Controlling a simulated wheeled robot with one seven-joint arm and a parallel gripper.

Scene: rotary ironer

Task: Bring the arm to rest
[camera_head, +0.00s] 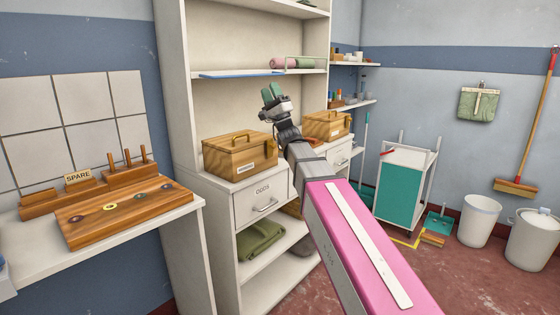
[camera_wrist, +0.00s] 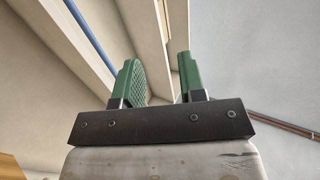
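My gripper (camera_head: 272,95) is raised in front of the white shelf unit, at the end of my pink and grey arm, with its green fingers pointing up. In the wrist view the two green fingers (camera_wrist: 161,80) stand apart with a clear gap between them. Nothing is held between them. Behind the fingers are shelf boards on the left and a plain pale surface on the right.
The shelf unit (camera_head: 172,60) carries a wooden box (camera_head: 240,160) on its counter left of my arm and a second box (camera_head: 326,126) behind it. A side table (camera_head: 190,211) holds a wooden board (camera_head: 125,212). A teal cart (camera_head: 400,190) and bins stand right.

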